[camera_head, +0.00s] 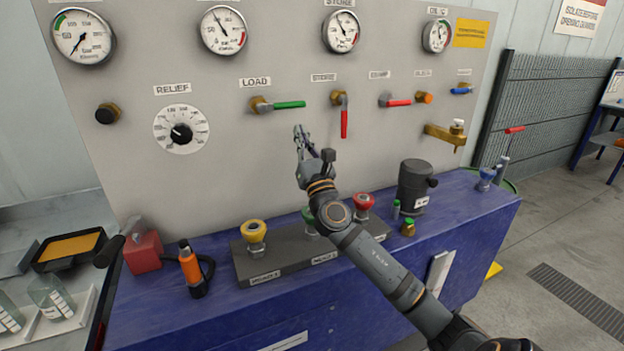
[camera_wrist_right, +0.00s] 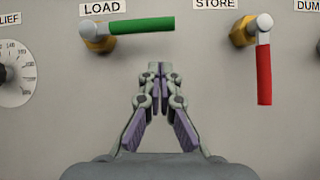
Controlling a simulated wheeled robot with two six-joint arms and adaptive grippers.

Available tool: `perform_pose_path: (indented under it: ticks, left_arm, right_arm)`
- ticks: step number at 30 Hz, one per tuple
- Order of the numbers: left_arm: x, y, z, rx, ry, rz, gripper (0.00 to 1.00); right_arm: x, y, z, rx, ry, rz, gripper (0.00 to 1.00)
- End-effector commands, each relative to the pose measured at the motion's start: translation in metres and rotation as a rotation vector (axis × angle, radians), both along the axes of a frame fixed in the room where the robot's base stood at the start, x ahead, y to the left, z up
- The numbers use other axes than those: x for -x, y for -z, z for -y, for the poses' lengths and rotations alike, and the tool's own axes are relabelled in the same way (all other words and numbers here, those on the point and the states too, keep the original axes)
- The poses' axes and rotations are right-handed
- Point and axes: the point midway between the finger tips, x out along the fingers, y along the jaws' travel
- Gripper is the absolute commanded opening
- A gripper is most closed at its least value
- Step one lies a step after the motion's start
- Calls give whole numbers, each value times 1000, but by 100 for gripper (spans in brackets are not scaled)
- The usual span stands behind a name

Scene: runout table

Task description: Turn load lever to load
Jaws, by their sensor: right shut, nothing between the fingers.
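The load lever (camera_head: 288,105) has a green handle that lies level, pointing right from its brass valve under the LOAD label. It also shows in the right wrist view (camera_wrist_right: 142,26), at the top left of centre. My right gripper (camera_head: 299,130) is shut and empty, just below the green handle and apart from it in the picture. In the right wrist view the closed fingertips (camera_wrist_right: 159,70) lie below the handle's right end. The store lever (camera_head: 344,124), with a red handle hanging straight down, is to the right of the gripper. My left gripper is not in view.
The relief dial (camera_head: 181,132) is left of the load lever. Another red-handled lever (camera_head: 399,103) is further right. Gauges (camera_head: 224,30) line the panel top. Below, a grey block (camera_head: 280,262) carries yellow, green and red couplings; a dark cylinder (camera_head: 415,185) stands on the blue bench.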

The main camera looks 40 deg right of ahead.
Motion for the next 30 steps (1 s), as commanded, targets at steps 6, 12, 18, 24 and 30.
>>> perform_pose_path:
  ticks: [6,12,18,24,30]
  left_arm:
    - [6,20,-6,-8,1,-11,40]
    - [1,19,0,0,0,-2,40]
    - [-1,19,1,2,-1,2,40]
    - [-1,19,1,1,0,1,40]
    - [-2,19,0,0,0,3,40]
  right_arm:
    - [50,39,-14,12,-3,-9,0]
    - [74,52,-18,6,-1,-8,0]
    - [81,56,-20,2,-2,-3,0]
    - [81,56,-20,0,-2,-3,0]
    - [81,56,-20,0,-2,-4,0]
